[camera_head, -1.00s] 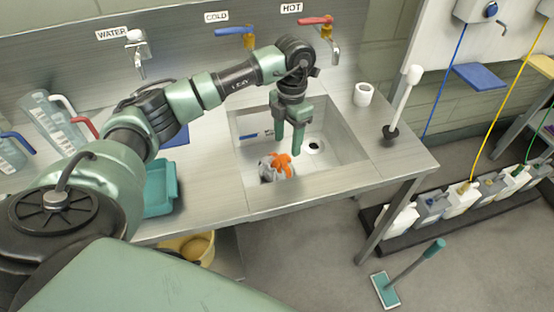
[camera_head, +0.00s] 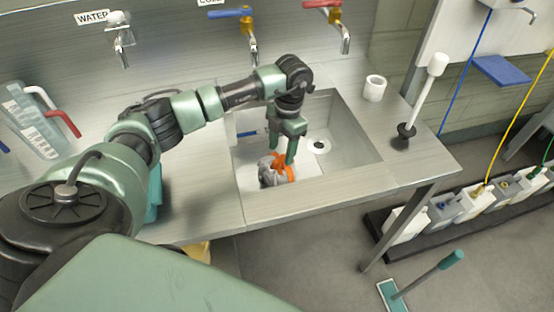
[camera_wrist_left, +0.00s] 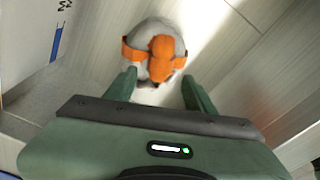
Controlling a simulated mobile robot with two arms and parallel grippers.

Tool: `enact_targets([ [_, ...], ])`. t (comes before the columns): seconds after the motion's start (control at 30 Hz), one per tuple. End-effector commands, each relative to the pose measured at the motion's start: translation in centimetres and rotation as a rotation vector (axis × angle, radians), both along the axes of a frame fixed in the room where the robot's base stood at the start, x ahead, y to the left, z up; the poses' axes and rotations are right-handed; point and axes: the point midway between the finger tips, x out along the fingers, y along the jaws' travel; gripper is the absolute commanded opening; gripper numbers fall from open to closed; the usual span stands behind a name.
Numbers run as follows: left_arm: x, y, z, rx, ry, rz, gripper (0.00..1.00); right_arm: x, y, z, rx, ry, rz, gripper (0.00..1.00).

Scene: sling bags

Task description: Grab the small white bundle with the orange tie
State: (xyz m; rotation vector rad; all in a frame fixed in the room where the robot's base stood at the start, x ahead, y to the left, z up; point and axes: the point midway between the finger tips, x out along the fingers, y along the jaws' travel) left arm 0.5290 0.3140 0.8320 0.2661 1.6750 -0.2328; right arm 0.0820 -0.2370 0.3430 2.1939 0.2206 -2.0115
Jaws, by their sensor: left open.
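The small white bundle (camera_head: 268,178) with an orange tie (camera_head: 284,170) lies on the floor of the steel sink, toward its left front corner. It looks pale grey-white and rounded. In the left wrist view the bundle (camera_wrist_left: 182,32) and its orange tie (camera_wrist_left: 160,58) are just beyond the fingertips. My left gripper (camera_head: 281,154) points down into the sink, right over the bundle. Its fingers are open, one on each side of the tie in the wrist view, and hold nothing. Whether they touch the bundle I cannot tell. My right gripper is not in view.
The sink walls (camera_head: 350,158) stand close around the gripper, with a drain (camera_head: 319,146) to the right. A white roll (camera_head: 375,88) and a brush in a black holder (camera_head: 406,132) stand right of the sink. Taps (camera_head: 246,28) hang from the back wall.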

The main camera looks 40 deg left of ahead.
Motion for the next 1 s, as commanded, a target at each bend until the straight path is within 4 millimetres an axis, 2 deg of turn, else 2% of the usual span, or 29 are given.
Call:
enact_targets([
  [0.03,-0.2,0.0,-0.7,-0.001,0.004,0.0,0.54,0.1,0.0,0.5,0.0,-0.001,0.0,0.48],
  [0.2,-0.3,0.1,-2.6,-0.001,0.003,-0.001,0.54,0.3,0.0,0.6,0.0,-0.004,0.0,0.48],
  [0.43,-0.3,0.1,-2.8,-0.001,0.0,-0.001,0.54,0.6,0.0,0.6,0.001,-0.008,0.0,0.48],
  [0.47,-0.3,0.1,-2.8,-0.001,0.0,-0.001,0.51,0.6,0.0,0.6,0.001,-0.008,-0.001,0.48],
  [0.6,-0.3,0.1,-2.8,-0.001,0.0,-0.001,0.12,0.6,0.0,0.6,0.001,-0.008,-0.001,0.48],
  [0.63,-0.3,0.1,-2.8,-0.001,0.0,-0.001,0.04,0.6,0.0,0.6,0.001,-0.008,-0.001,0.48],
  [0.67,-0.3,0.1,-2.8,-0.001,0.0,-0.001,0.0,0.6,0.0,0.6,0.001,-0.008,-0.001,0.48],
  [1.0,-0.3,0.1,-2.8,-0.001,-0.001,-0.001,0.0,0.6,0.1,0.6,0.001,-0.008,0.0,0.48],
])
